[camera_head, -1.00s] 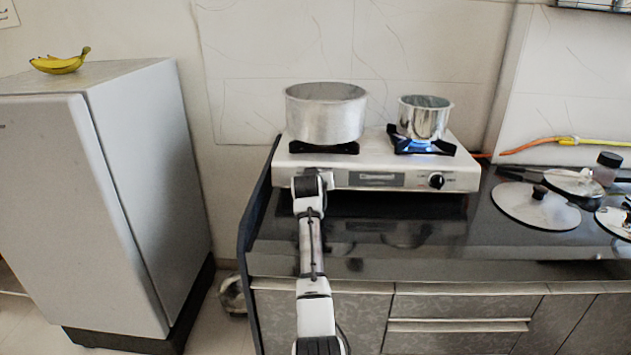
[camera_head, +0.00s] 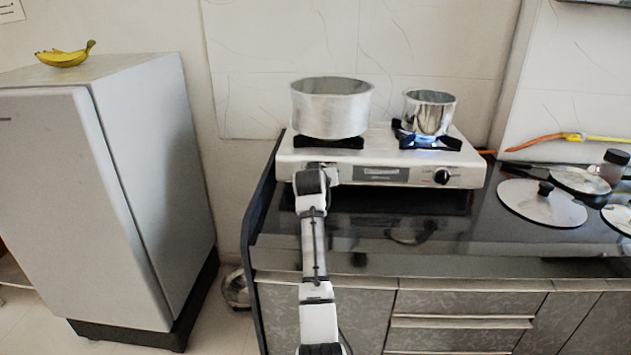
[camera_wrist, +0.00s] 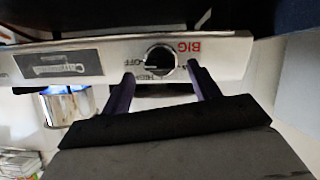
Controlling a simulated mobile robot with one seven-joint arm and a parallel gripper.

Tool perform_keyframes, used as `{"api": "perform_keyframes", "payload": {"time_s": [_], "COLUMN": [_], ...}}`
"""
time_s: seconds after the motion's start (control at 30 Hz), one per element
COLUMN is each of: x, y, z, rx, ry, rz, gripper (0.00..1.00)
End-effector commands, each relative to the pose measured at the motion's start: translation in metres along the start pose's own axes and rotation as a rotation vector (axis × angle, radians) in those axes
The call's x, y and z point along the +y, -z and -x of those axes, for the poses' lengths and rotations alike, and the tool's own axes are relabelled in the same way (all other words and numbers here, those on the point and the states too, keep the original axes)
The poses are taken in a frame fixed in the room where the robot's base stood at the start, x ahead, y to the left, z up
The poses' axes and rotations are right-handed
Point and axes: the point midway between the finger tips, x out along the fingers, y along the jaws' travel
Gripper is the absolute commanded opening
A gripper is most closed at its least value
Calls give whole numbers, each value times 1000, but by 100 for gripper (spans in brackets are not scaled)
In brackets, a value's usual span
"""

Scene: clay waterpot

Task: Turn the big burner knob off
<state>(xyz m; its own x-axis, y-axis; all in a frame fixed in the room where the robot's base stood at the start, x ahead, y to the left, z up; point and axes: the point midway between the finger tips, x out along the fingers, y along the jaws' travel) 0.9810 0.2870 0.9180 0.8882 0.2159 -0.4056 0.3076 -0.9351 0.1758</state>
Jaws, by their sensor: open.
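The big burner knob (camera_wrist: 160,62) is a round black dial on the stove's front panel. It shows upside down in the wrist view, beside red "BIG" lettering and "OFF" and "HIGH" marks; its exact setting is unclear. My gripper (camera_wrist: 161,75) is open, with one purple finger on each side of the knob; I cannot tell whether they touch it. In the head view my gripper (camera_head: 331,174) is at the left of the stove front (camera_head: 450,172) and hides the big knob. A wide pot (camera_head: 332,110) stands on the left burner, where no flame is visible.
A small steel pot (camera_head: 429,113) stands over a blue flame (camera_head: 427,141) on the right burner. The other knob (camera_head: 441,176) is at the panel's right. Lids (camera_head: 540,204) lie on the dark counter at right. A fridge (camera_head: 160,180) stands at left.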

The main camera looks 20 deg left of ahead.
Motion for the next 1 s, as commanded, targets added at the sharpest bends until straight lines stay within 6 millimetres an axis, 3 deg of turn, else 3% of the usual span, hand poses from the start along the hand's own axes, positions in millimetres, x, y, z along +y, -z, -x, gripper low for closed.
{"api": "perform_keyframes", "payload": {"time_s": [0.5, 0.7, 1.0], "x": [-1, -1, 0], "y": [0, -1, 0], "z": [91, 104, 105], "rx": [3, -1, -1], "ry": [1, 1, 1], "rz": [1, 1, 1], "gripper": [61, 61, 61]}}
